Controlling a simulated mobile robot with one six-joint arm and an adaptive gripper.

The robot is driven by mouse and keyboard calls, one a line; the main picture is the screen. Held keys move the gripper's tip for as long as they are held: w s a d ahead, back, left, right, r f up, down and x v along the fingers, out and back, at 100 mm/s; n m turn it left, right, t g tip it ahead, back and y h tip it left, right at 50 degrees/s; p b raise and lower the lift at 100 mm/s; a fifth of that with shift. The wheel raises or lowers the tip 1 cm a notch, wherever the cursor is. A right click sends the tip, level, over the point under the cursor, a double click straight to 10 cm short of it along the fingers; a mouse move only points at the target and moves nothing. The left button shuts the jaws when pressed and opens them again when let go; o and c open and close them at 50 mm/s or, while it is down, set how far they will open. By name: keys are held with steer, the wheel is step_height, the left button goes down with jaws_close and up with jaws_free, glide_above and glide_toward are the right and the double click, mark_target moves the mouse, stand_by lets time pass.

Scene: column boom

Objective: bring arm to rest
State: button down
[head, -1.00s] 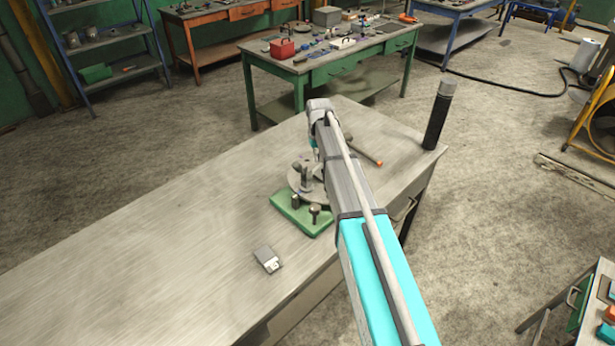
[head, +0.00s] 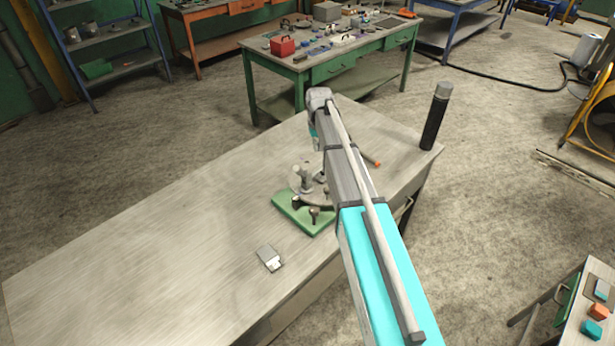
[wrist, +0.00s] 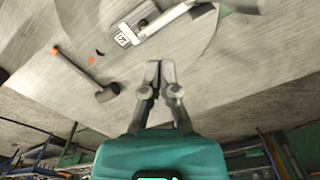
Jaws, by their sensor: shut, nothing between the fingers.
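My gripper (wrist: 160,72) shows in the wrist view with its two fingers together and nothing between them. It is above the grey worktop (wrist: 210,85), apart from the things there. In the head view my arm reaches over the metal workbench (head: 150,240); the fingertips are hard to make out behind the arm. A round plate on a green base (head: 288,212) stands just below the arm and is partly covered by it. A hammer (wrist: 105,92) lies left of my gripper in the wrist view; only its orange handle end (head: 377,163) shows clearly in the head view.
A tall black cylinder (head: 435,115) stands near the bench's right corner. A small grey block (head: 269,258) lies near the front edge. A green table (head: 345,68) with a red box (head: 283,45) stands behind. The left part of the bench is clear.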

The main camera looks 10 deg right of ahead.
stand_by(0.3)
steer(key=s+f+b, duration=0.3)
steer(key=s, duration=0.7)
steer(key=s+f+b, duration=0.2)
steer(key=s+b, duration=0.1)
steer(key=s, duration=0.7)
steer(key=s+f+m+b, duration=0.1)
steer(key=s+f+b, duration=0.1)
steer(key=s, duration=0.8)
steer(key=shift+f+b, duration=0.4)
steer(key=shift+f, duration=0.4)
steer(key=shift+w+d, duration=0.1)
